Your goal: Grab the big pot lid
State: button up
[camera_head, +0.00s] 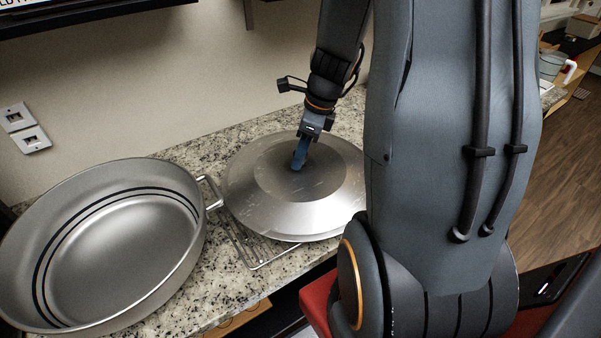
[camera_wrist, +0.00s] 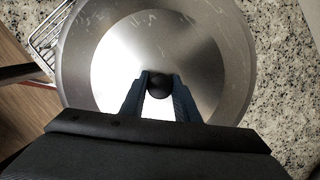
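My gripper (camera_head: 298,163) is over the lid's centre, pointing down, and hides the knob in the head view. In the wrist view the blue fingers of my gripper (camera_wrist: 160,80) stand on both sides of the knob. No clear gap shows, but whether they press on it cannot be told.
The wide, empty metal pot (camera_head: 120,245) stands on the speckled granite counter (camera_head: 228,285), its handle close to the lid. A wire rack (camera_head: 262,252) shows under the lid's front edge. A wall with sockets (camera_head: 24,128) is behind. A white-handled cup (camera_head: 552,66) is far right.

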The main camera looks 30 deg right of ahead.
grip_shut()
dwell(1.0)
